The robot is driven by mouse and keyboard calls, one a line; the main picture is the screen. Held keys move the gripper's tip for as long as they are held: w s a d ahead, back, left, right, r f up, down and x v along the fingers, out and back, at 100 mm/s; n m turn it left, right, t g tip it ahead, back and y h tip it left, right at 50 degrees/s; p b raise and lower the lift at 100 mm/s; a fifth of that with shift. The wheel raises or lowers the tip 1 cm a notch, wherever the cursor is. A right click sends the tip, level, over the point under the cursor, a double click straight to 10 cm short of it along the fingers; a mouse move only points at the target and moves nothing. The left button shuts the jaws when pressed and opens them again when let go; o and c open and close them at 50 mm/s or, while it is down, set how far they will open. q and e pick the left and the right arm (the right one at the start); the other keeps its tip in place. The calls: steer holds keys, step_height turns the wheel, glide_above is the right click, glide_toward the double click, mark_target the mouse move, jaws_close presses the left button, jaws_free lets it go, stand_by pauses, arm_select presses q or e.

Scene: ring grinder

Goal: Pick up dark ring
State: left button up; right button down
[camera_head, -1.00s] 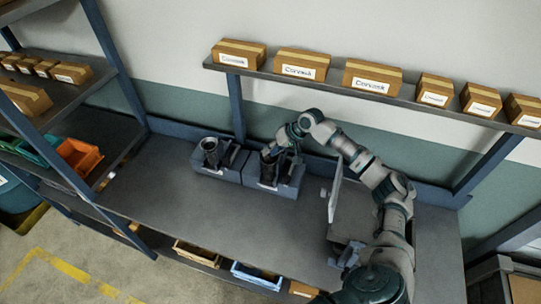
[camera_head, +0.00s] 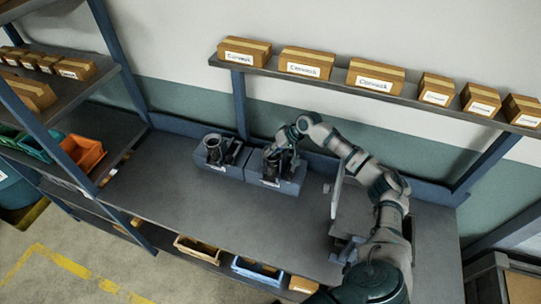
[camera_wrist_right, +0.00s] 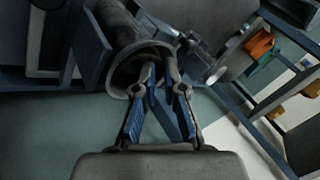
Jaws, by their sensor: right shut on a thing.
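A dark ring (camera_wrist_right: 122,78), a hollow cylinder with a thick rim, shows in the right wrist view with its open end toward me. My right gripper (camera_wrist_right: 164,72) is shut on its wall, with one finger inside the opening and the other outside. In the head view my right gripper (camera_head: 272,157) is at the right-hand grey-blue bin (camera_head: 282,186), on the back of the workbench. The ring is mostly hidden there by the gripper, and I cannot tell whether it is clear of the bin. My left gripper is not in view.
A matching bin (camera_head: 222,171) with another dark cylinder (camera_head: 212,143) stands just left. A shelf of cardboard boxes (camera_head: 306,64) hangs above the bench. A grey machine with an upright panel (camera_head: 337,188) stands right. The bench's middle (camera_head: 225,210) is clear.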

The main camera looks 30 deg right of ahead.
steer(key=s+a+r+p, duration=0.1)
steer(key=a+r, duration=0.2)
steer(key=a, duration=0.4)
steer(key=s+a+r+p, duration=0.1)
steer(key=a+r, duration=0.1)
steer(key=a, duration=0.6)
steer(key=w+d+h, duration=0.1)
steer(key=d, duration=0.3)
steer(key=w+d+r+m+g+h, duration=0.1)
steer(key=d, duration=0.4)
steer(key=w+d+m+h, duration=0.1)
steer(key=d, duration=0.4)
steer(key=shift+r+g+h, duration=0.25)
steer(key=shift+g+h, duration=0.15)
step_height(320, 180, down, 2)
steer(key=shift+a, duration=0.15)
steer(key=shift+f, duration=0.35)
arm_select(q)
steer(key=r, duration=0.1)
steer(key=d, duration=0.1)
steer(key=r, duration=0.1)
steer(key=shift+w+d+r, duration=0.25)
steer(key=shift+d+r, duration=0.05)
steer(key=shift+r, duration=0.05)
arm_select(e)
steer(key=shift+d+f, duration=0.15)
steer(key=shift+d, duration=0.3)
